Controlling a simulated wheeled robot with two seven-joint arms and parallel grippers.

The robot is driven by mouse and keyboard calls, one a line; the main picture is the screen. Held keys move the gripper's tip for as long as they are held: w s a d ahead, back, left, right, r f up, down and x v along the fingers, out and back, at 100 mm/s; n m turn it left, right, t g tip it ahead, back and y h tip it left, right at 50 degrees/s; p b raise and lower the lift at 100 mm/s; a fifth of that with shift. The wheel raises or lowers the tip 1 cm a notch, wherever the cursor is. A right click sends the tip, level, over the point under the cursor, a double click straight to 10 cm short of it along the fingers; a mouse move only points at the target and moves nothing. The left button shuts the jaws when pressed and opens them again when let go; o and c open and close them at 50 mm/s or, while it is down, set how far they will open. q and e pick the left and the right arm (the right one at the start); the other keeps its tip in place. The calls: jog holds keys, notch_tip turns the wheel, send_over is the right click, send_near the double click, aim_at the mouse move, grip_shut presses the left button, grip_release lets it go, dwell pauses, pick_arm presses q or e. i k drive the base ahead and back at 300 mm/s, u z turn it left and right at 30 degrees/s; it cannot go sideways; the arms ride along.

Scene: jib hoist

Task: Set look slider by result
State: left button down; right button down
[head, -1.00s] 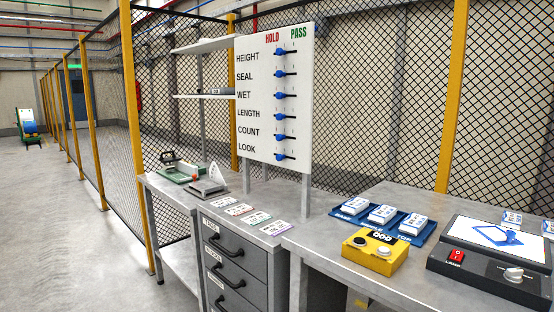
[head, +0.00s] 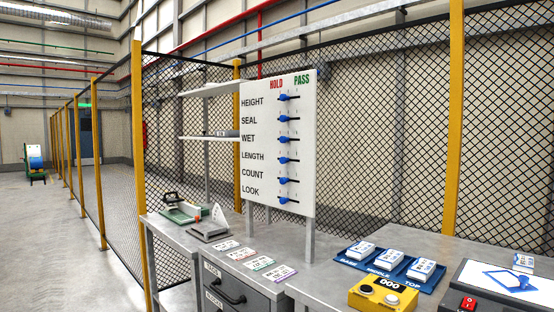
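The white board (head: 263,150) stands upright on posts behind the bench, with rows HEIGHT, SEAL, WET, LENGTH, COUNT and LOOK under a red HOLD and a green PASS heading. The LOOK slider (head: 283,200) is the lowest blue knob. It sits toward the left, HOLD side of its short track. The other blue knobs above, such as the COUNT slider (head: 284,180), stand in a near-vertical line with it, also toward the left. Neither of my grippers is in view.
A blue tray (head: 375,277) holds several white card packs. A yellow counter box (head: 383,293) and a light box (head: 505,284) with a red switch stand at the right. Several cards (head: 263,263) lie on the drawer cabinet. A green device (head: 183,214) sits at the left.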

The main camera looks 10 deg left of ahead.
aim_at(283, 200)
jog(key=z, duration=0.05)
jog(key=k, duration=0.5)
jog(key=u, duration=1)
jog(key=i, duration=0.85)
jog(key=z, duration=0.5)
jog(key=i, duration=0.75)
jog(key=z, duration=0.85)
